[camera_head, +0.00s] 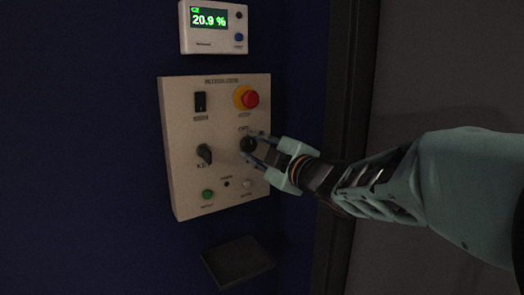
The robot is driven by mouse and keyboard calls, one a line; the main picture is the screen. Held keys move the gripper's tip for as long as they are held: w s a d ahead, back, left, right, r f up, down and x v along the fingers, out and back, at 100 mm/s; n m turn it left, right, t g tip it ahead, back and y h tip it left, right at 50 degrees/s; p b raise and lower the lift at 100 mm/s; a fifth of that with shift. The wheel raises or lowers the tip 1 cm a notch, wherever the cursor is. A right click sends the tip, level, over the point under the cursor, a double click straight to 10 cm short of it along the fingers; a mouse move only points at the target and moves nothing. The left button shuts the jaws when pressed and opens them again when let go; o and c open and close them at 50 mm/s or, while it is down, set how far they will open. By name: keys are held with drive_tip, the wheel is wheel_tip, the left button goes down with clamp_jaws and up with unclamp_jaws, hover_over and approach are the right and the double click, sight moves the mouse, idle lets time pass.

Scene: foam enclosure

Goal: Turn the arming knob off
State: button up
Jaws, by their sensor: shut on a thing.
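A beige control panel (225,181) is mounted on the dark blue wall. The dark round knob (248,145) sits at the panel's right middle, below the red emergency button. My gripper (250,144) reaches in from the right, with its two fingers above and below this knob, shut on it. The fingers partly hide the knob and the label around it, so its setting cannot be read. A second dark knob or key switch (204,154) is at the left middle, apart from my gripper.
A black rocker switch (200,102) and a red button with yellow collar (250,99) are on the panel's upper part. A green button (208,194) and a pale button (247,184) are low. A display reading 20.9 % (212,40) hangs above; a dark ledge (238,262) is below.

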idle(0.3)
drive_tip(key=o, duration=1.1)
drive_tip(key=shift+o, duration=0.2)
drive_tip(key=shift+r+p, duration=0.1)
drive_tip(key=shift+p, duration=0.25)
